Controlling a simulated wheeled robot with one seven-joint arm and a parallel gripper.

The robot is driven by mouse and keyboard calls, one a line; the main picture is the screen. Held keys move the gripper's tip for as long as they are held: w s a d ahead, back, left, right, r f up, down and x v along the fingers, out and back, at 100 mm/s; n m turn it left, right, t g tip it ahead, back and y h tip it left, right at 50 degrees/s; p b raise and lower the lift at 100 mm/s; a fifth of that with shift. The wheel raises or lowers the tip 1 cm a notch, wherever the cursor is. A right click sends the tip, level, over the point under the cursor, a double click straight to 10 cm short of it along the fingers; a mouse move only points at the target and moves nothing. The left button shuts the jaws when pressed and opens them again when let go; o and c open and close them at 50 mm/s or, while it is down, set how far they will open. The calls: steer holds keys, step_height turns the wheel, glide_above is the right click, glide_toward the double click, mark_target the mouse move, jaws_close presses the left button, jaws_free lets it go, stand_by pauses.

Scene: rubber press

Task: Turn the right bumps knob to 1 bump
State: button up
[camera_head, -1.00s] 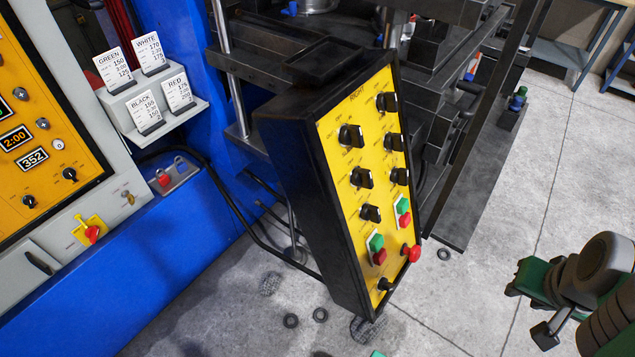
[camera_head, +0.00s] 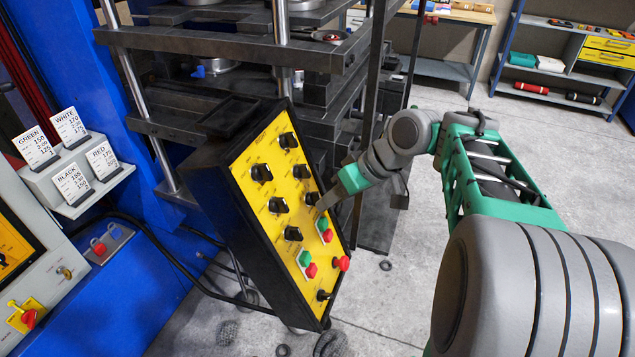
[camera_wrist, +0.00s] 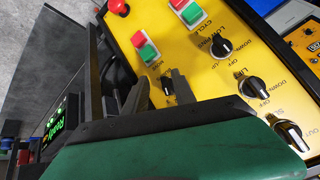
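The right control box (camera_head: 256,250) has a sloping yellow face with two columns of black knobs. The lowest knob of the right column (camera_head: 311,198) is beside my gripper (camera_head: 322,204); its label is too small to read, so I cannot confirm it is the bumps knob. In the wrist view, this knob (camera_wrist: 167,85) shows between the two fingers of my gripper (camera_wrist: 161,79). The fingers are apart, with a gap around the knob, and I cannot tell whether they touch it. Its pointer setting is unclear.
Green and red buttons (camera_head: 324,230) sit just below the knob, with a red emergency button (camera_head: 342,263) lower right. Left-column knobs, including the lift knob (camera_wrist: 255,87), are close by. Dark press frames (camera_head: 340,90) stand behind. Grey floor (camera_head: 410,290) lies clear at right.

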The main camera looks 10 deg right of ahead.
mark_target(319, 197)
steer(key=d+r+n+y+p, duration=0.1)
steer(key=d+r+n+y, duration=0.2)
steer(key=r, duration=0.1)
steer(key=shift+n, duration=0.3)
steer(key=b+x, duration=0.3)
steer(key=x, duration=0.4)
steer(key=shift+a, duration=0.2)
jaws_close()
